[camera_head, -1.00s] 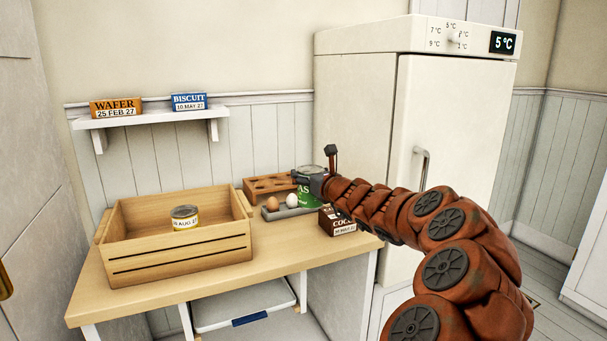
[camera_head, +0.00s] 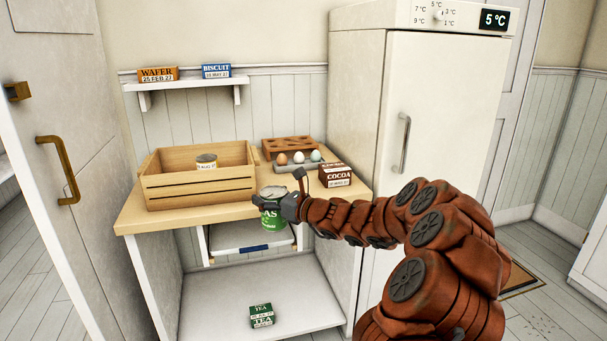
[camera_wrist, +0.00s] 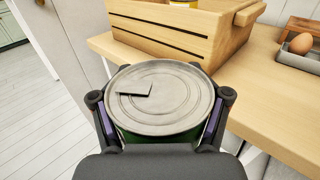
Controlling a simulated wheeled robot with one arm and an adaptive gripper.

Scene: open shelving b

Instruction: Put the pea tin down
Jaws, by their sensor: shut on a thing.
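The pea tin (camera_head: 272,216) is green with a grey metal lid. My gripper (camera_head: 279,204) is shut on it and holds it upright in front of the table's front edge, by the head view. In the wrist view the tin's lid (camera_wrist: 160,97) fills the middle, between the two fingers of my gripper (camera_wrist: 160,112). The gripper hides part of the tin's label. The wooden table top (camera_head: 148,217) lies behind the tin.
On the table stand a wooden crate (camera_head: 200,187) holding a small tin (camera_head: 206,162), an egg tray (camera_head: 290,167) with several eggs, a brown rack (camera_head: 290,146) and a cocoa box (camera_head: 335,175). Below are a white drawer (camera_head: 235,237) and a lower shelf with a tea box (camera_head: 262,316).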

